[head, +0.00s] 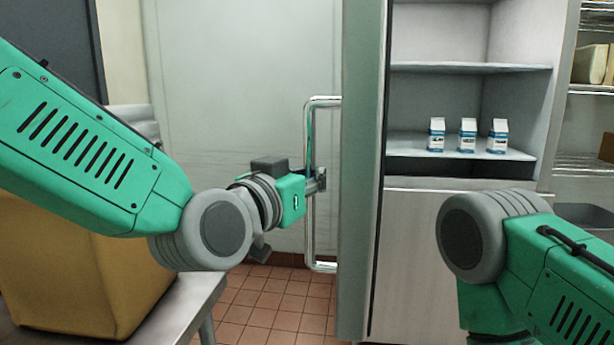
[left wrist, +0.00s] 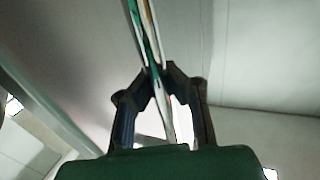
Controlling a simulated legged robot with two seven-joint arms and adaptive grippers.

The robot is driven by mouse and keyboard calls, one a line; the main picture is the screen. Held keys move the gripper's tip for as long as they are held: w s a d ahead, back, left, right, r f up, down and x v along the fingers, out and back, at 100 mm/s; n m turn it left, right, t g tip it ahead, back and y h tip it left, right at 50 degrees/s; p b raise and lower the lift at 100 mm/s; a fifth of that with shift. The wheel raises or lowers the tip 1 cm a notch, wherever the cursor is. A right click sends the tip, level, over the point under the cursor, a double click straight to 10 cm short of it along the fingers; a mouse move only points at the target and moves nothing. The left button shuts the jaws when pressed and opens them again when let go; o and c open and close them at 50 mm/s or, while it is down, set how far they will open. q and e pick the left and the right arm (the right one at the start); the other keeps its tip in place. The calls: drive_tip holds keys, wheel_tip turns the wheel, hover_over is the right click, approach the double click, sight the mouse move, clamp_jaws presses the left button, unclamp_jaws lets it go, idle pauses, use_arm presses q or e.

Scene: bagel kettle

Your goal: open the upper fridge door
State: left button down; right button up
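The upper fridge door (head: 362,170) stands open and shows nearly edge-on, left of the fridge's open compartment (head: 470,100). Its long chrome handle (head: 310,125) is upright on the door's left side, and also shows in the left wrist view (left wrist: 138,22). My left gripper (head: 320,180) is at the middle of the handle. In the left wrist view its fingertips (left wrist: 158,72) close in on both sides of the bar, which runs between them. My right arm shows at the lower right, but its gripper is out of the picture.
Milk cartons (head: 467,135) stand on a fridge shelf. The closed lower fridge front (head: 420,250) is below. A table (head: 190,305) with a tan box (head: 70,270) is at the left. A wire rack (head: 590,90) stands at the far right. Tiled floor (head: 275,305) shows below the handle.

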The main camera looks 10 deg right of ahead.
use_arm(q)
drive_tip(key=shift+a+f, duration=0.2)
drive_tip(key=c, duration=1.5)
unclamp_jaws()
drive_tip(key=shift+s, duration=0.2)
drive_tip(key=shift+s+r, duration=0.35)
drive_tip(key=shift+s, duration=0.1)
drive_tip(key=v, duration=1.1)
drive_tip(key=shift+f, duration=0.25)
